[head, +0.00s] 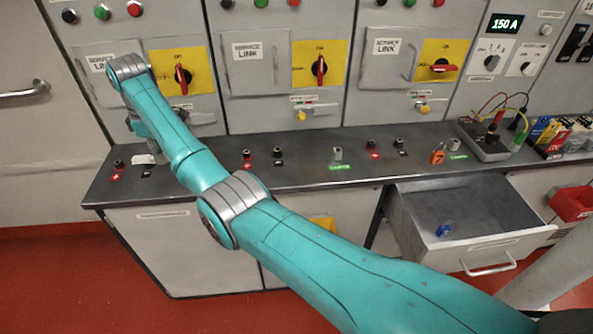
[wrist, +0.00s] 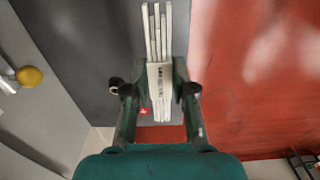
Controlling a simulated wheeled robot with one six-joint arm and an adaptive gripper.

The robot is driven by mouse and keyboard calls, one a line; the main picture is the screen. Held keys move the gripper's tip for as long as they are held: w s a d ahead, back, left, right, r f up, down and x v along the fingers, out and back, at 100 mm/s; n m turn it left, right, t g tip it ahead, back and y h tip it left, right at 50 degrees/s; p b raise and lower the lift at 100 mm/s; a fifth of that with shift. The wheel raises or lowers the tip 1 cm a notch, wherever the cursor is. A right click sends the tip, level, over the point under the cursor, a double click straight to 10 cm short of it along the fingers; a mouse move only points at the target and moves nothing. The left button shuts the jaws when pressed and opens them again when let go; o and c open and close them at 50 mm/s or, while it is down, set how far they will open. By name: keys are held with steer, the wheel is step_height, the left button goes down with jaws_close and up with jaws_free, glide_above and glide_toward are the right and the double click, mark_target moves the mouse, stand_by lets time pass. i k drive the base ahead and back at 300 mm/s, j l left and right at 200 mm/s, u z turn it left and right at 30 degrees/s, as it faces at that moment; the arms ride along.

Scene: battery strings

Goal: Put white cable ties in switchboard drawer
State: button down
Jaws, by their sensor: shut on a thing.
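My gripper (wrist: 158,90) is shut on the white cable ties (wrist: 158,40), a bundle with a pale printed band round its middle, held between both fingers. In the head view my arm reaches to the left end of the grey counter, where a small white piece of the cable ties (head: 143,159) shows below the wrist. The gripper's fingers are mostly hidden there. The switchboard drawer (head: 487,246) is pulled open at the lower right, far from my gripper. A small blue object (head: 444,229) lies inside it, with bare floor around it.
The grey counter (head: 310,176) carries several terminals and an orange padlock (head: 437,154). A meter box with leads (head: 487,138) and coloured boxes (head: 550,135) stand at its right. A red bin (head: 571,203) is right of the drawer. My arm crosses in front of the counter.

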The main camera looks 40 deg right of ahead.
mark_target(472, 227)
steer(key=j+z, duration=0.35)
steer(key=k+j+z, duration=0.1)
steer(key=j+z, duration=0.3)
steer(key=k+z, duration=0.1)
steer(key=z, duration=0.65)
steer(key=j+z, duration=0.55)
steer(key=z, duration=0.25)
steer(key=k, duration=0.1)
steer(key=i+j+z, duration=0.1)
steer(key=i+j, duration=0.05)
steer(key=j, duration=0.1)
